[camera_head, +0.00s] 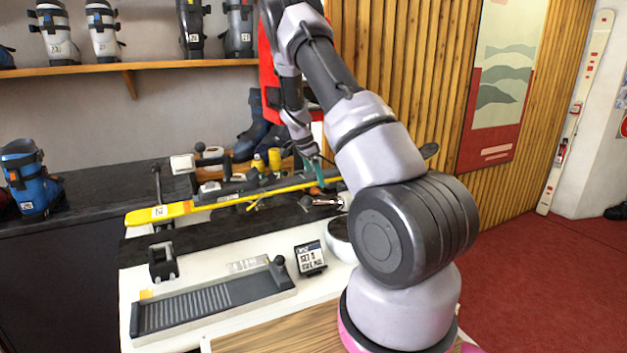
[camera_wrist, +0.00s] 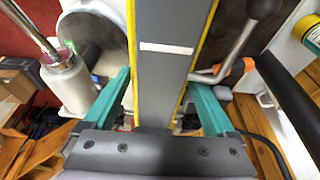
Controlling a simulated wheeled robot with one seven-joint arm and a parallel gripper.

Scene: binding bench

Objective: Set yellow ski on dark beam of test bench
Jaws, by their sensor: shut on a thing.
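The yellow ski (camera_head: 175,211) runs long and nearly level across the head view, with a white number tag near its left end. In the wrist view the ski (camera_wrist: 165,75) shows as a grey face with yellow edges and a white mark. My gripper (camera_head: 311,163) is shut on it, with teal fingers (camera_wrist: 160,100) on either side. A long dark strip (camera_head: 225,235), apparently the bench's dark beam, lies just below and in front of the ski in the head view. I cannot tell whether they touch. My arm hides the ski's right part.
A black support (camera_head: 163,264), a grey ridged device (camera_head: 210,305) and a small display (camera_head: 311,258) stand on the white bench top. A lever with an orange grip (camera_wrist: 238,68) is close beside the ski. A blue boot (camera_head: 32,178) stands on the dark counter at left.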

